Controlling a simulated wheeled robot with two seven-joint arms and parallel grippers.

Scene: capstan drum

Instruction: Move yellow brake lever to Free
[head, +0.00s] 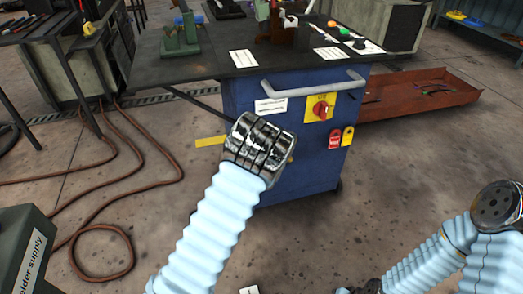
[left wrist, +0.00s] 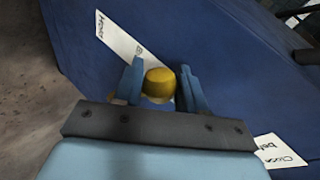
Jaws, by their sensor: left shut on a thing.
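The yellow ball knob of the brake lever (left wrist: 159,84) sits between the two blue fingers of my left gripper (left wrist: 161,72) in the left wrist view, which are shut on it. The rest of the lever is hidden there. In the head view my left wrist (head: 257,148) is in front of the blue cabinet (head: 240,92) and hides the fingers and knob. A flat yellow strip (head: 210,141) shows left of the wrist; I cannot tell if it is part of the lever. A white label (left wrist: 120,37) lies behind the fingers, its text partly covered. My right gripper is not visible.
The cabinet front has a grey handle bar (head: 312,84), a red rotary switch (head: 322,111), and a red tag (head: 335,139). A dark tabletop (head: 190,67) overhangs it. Brown hoses (head: 125,165) lie on the floor at left. A rusty tray (head: 425,95) stands at right.

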